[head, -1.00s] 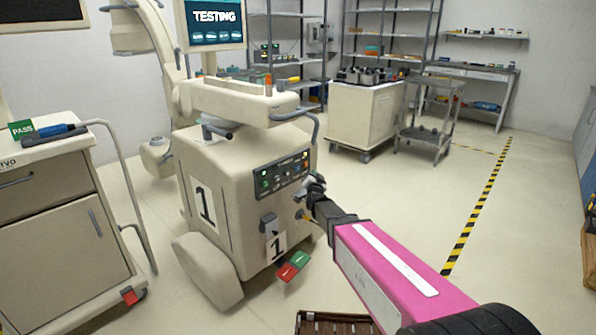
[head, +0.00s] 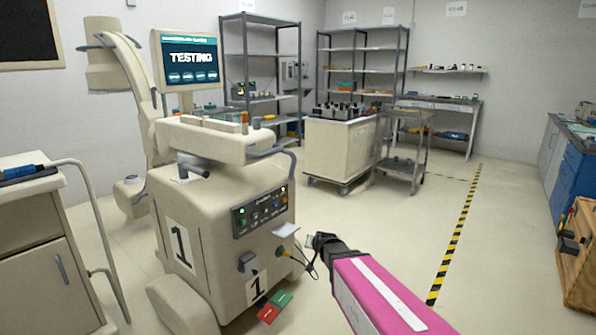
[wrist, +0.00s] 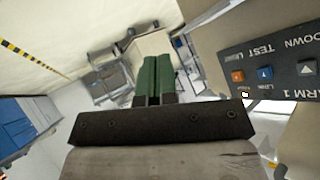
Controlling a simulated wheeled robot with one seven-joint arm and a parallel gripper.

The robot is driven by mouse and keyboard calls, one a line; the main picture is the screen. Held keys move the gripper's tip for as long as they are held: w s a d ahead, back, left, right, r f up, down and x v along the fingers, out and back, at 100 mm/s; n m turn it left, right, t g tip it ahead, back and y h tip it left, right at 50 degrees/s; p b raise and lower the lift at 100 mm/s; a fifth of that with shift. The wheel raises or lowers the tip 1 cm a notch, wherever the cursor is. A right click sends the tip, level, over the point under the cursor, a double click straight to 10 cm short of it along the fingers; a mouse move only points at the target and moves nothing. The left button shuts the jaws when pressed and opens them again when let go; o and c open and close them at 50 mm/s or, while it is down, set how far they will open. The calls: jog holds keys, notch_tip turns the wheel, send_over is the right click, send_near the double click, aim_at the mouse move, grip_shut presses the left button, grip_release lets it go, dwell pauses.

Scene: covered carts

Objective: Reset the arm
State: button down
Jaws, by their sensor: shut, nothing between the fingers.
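My arm, with a pink forearm, reaches in from the lower right of the head view. My gripper (head: 318,242) is at its end, just right of the front face of the beige cart (head: 215,215) marked 1. In the wrist view its two green fingers (wrist: 155,80) are together with nothing between them. The cart's control panel (head: 260,211) has lit indicators and also shows at the right of the wrist view (wrist: 272,68). A pale flat piece (head: 286,230) juts out below the panel, close to my gripper. A dark cable hangs between them; I cannot tell where it ends.
A screen (head: 186,60) reading TESTING stands on the cart. Red and green tags (head: 274,307) hang low on it. Another cart (head: 35,245) is at the left. A white cabinet (head: 338,152), a grey trolley (head: 402,155) and shelves stand behind. Open floor (head: 400,225) lies to the right.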

jog(key=s+d+f+n+g+h, duration=0.1)
jog(key=s+d+g, duration=0.4)
jog(key=s, duration=0.6)
jog(key=s+d+f+g+h, duration=0.1)
jog(key=s+d+g, duration=0.4)
jog(key=s, duration=0.6)
jog(key=shift+s+d+f+n, duration=0.15)
jog(key=shift+d+f+n, duration=0.25)
jog(key=shift+d+f, duration=0.65)
